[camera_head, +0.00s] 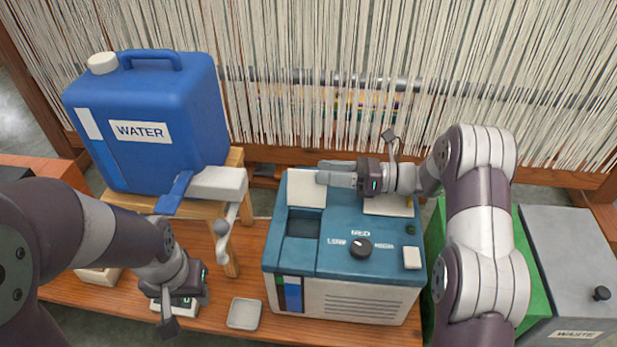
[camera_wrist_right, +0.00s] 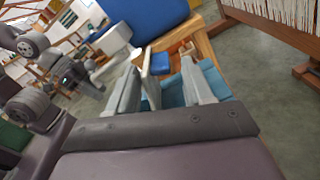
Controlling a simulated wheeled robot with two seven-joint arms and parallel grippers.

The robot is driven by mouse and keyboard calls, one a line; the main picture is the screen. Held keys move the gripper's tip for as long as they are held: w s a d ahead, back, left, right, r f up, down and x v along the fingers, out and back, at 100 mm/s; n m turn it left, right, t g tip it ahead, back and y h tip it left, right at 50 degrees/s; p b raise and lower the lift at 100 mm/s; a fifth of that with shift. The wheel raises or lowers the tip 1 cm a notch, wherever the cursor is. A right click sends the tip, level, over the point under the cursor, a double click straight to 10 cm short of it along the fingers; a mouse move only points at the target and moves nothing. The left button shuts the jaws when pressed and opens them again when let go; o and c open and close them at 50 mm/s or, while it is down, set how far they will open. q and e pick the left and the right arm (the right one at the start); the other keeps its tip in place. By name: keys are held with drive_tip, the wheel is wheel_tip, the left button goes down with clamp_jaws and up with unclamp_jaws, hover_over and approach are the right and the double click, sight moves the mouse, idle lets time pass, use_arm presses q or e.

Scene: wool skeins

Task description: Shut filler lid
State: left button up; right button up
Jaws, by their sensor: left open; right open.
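The teal-topped machine (camera_head: 320,240) stands on the wooden bench in the middle of the head view. A dark rectangular opening (camera_head: 300,226) is in its top left, with a pale flat panel (camera_head: 305,192) behind it that looks like the filler lid, raised. My right gripper (camera_head: 322,174) is open above the machine's back edge, pointing left, by the panel's top. In the right wrist view its two pale fingers (camera_wrist_right: 158,85) are apart; a pale upright plate shows between them. My left gripper (camera_head: 172,318) is low over the bench, left of the machine; its fingertips are hard to make out.
A blue WATER jug (camera_head: 150,160) stands on a wooden stand, with a white tap (camera_head: 218,183) and a blue lever (camera_head: 173,194). A small grey dish (camera_head: 244,313) lies left of the machine. A grey WASTE box (camera_head: 575,262) is at right. The loom's threads (camera_head: 300,50) hang behind.

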sight(308, 169)
drive_tip(key=shift+w+a+b, duration=0.25)
drive_tip(key=shift+a+b, duration=0.1)
drive_tip(key=shift+a, duration=0.8)
drive_tip(key=shift+w+a+b, duration=0.25)
drive_tip(key=shift+a+b, duration=0.1)
drive_tip(key=shift+a, duration=0.8)
drive_tip(key=shift+r, duration=0.1)
clamp_jaws()
